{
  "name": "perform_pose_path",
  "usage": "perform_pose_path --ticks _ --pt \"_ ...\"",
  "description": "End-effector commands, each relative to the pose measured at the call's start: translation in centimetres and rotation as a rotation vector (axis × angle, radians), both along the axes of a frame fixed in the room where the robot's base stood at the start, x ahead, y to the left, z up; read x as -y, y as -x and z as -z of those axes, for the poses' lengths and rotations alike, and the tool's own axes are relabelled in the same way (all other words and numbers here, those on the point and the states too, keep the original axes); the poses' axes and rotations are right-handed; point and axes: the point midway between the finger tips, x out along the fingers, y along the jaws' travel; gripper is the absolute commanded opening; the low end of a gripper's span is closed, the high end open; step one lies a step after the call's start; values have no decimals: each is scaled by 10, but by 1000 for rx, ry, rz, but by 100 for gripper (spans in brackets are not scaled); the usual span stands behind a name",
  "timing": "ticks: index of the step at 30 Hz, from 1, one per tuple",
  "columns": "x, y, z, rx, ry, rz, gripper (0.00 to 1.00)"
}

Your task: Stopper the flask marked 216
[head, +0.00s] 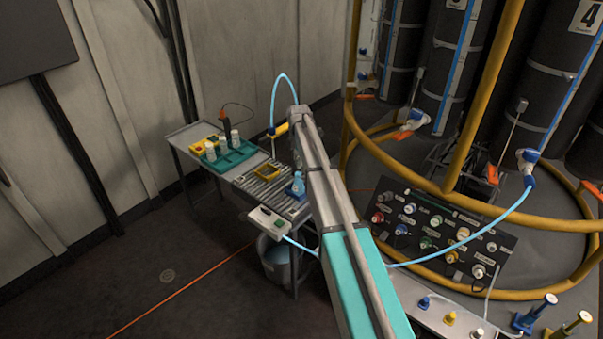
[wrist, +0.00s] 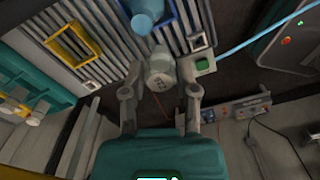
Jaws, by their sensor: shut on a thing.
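In the wrist view my gripper (wrist: 160,82) is shut on a pale grey, rounded piece (wrist: 161,67) that looks like a stopper. Dark marks on it are too small to read. A light-blue flask (wrist: 148,14) sits in a blue holder (wrist: 165,22) at the top edge, partly cut off, apart from the held piece. In the head view the flask (head: 298,181) stands in the blue holder on the slatted bench, beside my arm. No number on it is legible. In the head view my gripper's fingers are hidden.
A teal tray (head: 236,157) with several pale bottle-like pieces and a yellow bin (head: 267,171) stand left of the flask. A white box with a green button (head: 270,221) is at the bench's front edge. A connector panel (head: 430,235) and yellow rails lie right.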

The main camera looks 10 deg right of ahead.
Motion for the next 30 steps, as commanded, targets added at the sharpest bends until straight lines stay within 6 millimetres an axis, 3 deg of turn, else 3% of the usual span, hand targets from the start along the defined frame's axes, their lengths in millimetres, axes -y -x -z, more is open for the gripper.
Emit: perform_pose_path --ticks 1,6,20,30 --pt "2 -12 -2 0 0 0 13" --pt "4 -24 -3 0 0 0 13" --pt "4 -24 -2 0 0 0 13" --pt "4 -24 11 0 0 0 13"
